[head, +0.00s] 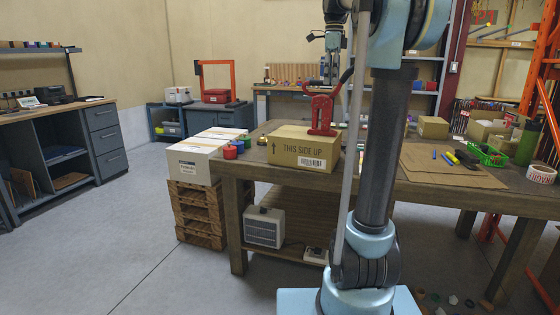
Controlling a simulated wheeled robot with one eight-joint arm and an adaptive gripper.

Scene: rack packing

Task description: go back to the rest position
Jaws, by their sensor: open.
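My gripper (329,72) hangs from my light blue and black arm at the top centre of the head view, fingers pointing down. It looks small here, and its jaws are open with nothing seen between them. In the picture it sits above a red tool (321,115) with a dark handle, apart from it. That tool stands on a closed cardboard box (302,150) marked "THIS SIDE UP" on the wooden table (450,192). My arm's dark link hides part of the table's middle.
White boxes (195,165) stand on a pallet stack (198,215) left of the table. A red cup (230,152), flat cardboard (440,168), a green basket (487,155) and a tape roll (540,174) lie on the table. An orange rack (545,90) stands right. The left floor is clear.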

